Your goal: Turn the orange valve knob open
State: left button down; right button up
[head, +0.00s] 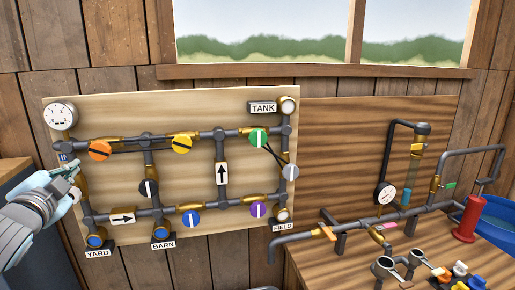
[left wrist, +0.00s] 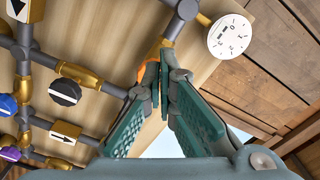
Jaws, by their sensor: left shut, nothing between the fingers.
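The orange valve knob (head: 99,151) sits on the upper pipe at the left of the pipe board. It is round with a dark bar across it that lies roughly level. My left gripper (head: 73,171) is just left of and below the knob in the head view, apart from it in the picture. In the left wrist view its teal fingers (left wrist: 162,68) are shut with their tips together and nothing held. A small orange patch (left wrist: 136,91), likely the knob's edge, shows behind one finger; the rest is hidden there. I cannot tell whether they touch. My right gripper is in neither view.
A yellow knob (head: 181,144) and a green knob (head: 258,138) are on the same upper pipe. A black knob (head: 148,188) is below. A white gauge (head: 60,115) stands above my gripper. A bench (head: 335,262) with more pipes is at the right.

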aim_at(99, 150)
pick_arm(q)
jog(key=p+x, duration=0.2)
jog(key=x, duration=0.1)
jog(key=p+x, duration=0.2)
jog(key=shift+w+r, duration=0.2)
jog(key=shift+r, duration=0.05)
jog(key=shift+d, duration=0.1)
dwell(0.6)
